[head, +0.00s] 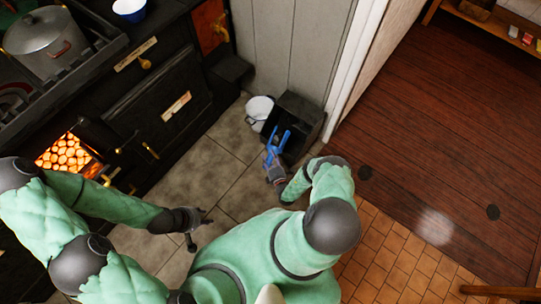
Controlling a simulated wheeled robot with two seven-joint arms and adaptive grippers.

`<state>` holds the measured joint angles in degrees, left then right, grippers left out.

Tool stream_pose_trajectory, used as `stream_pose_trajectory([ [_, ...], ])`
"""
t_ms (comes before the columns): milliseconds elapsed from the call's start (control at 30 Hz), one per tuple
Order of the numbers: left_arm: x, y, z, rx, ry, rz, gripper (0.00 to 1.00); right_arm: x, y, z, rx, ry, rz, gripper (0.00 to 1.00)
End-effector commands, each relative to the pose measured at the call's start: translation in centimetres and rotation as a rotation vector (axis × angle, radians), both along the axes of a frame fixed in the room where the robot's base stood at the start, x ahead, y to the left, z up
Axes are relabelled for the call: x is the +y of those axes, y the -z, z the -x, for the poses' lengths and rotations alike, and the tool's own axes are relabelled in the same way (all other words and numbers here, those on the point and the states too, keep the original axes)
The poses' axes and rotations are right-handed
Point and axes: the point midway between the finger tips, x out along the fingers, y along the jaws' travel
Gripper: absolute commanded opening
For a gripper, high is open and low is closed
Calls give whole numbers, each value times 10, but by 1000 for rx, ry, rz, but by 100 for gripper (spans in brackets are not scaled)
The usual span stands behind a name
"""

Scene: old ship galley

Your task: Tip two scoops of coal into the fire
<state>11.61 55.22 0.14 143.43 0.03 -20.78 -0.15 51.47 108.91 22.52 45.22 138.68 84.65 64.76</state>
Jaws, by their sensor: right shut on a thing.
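The fire (68,153) glows orange behind an open door in the black stove at the left. A black coal box (301,112) stands on the floor by the wall; its inside is too dark to make out coal. My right gripper (275,165) is at the near side of this box, shut on a blue tool (284,139), apparently the scoop. The tool reaches toward the box opening; whether it bears coal cannot be seen. My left gripper (198,228) is open and empty above the floor tiles, right of the stove.
A white bucket (259,108) stands left of the coal box. A grey lidded pot (45,42) and a blue bowl (130,8) sit on the stove (150,95). Grey floor tiles (205,160) between stove and box are clear. A wall edge stands right of the box.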

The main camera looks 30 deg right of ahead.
Motion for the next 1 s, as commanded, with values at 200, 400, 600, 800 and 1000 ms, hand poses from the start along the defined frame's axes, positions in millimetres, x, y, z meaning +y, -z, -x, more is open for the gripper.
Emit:
stream_pose_trajectory([
  [200, 0, -6, 0, 0, 0, 0, 40, 12, -8, 9, -5, 0, 4, 7],
  [400, 0, -11, 0, 0, 0, 0, 40, 24, -14, 17, -4, 0, 5, 7],
  [600, 0, -15, 0, 0, 0, 0, 40, 35, -19, 26, -5, 0, 5, 7],
  [800, 0, -19, 0, 0, 0, 0, 40, 46, -24, 34, -5, 0, 4, 7],
  [1000, 0, -23, 0, 0, 0, 0, 40, 58, -29, 43, -3, -1, 4, 7],
])
